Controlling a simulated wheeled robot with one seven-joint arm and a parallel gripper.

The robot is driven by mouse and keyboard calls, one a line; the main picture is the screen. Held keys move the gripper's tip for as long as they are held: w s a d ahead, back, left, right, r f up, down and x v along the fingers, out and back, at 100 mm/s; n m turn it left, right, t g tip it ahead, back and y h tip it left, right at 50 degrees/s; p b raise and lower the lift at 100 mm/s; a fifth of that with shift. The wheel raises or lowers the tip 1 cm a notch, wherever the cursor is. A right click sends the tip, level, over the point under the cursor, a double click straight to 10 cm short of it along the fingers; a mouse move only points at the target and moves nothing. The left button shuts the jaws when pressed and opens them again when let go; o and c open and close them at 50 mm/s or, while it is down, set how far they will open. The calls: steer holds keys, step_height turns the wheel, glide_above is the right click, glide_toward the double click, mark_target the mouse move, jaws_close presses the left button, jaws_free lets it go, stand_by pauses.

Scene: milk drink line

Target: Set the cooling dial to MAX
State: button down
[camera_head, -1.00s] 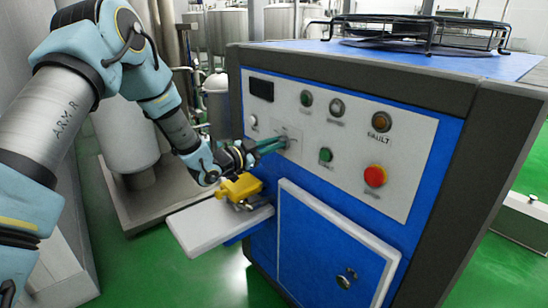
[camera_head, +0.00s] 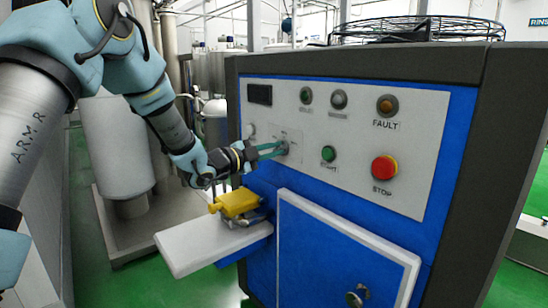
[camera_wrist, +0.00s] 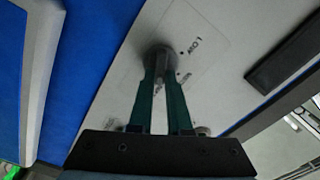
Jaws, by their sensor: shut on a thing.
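The cooling dial (camera_wrist: 161,55) is a dark grey round knob on a pale label plate, seen in the wrist view. Beside it I read LOW, with dots and another label too small to read. My gripper (camera_wrist: 166,82) has its two green fingers closed on the knob's grip, one on each side. In the head view, my gripper (camera_head: 279,149) reaches the panel from the left, and its fingers mostly hide the dial (camera_head: 284,147). I cannot tell which mark the dial points to.
The white control panel (camera_head: 352,112) also carries a red STOP button (camera_head: 384,168), an amber FAULT lamp (camera_head: 386,104), a green button (camera_head: 328,153) and a dark display (camera_head: 260,94). A white shelf (camera_head: 200,245) with a yellow object (camera_head: 236,202) lies just below my gripper.

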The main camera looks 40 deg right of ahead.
stand_by(0.4)
steer(key=c, duration=0.9)
jaws_free()
steer(key=shift+o, duration=0.2)
steer(key=shift+a, duration=0.1)
steer(key=a+b, duration=0.1)
steer(key=a, duration=0.9)
steer(key=shift+w+a, duration=0.25)
steer(key=shift+a, duration=0.05)
steer(key=shift+w, duration=0.1)
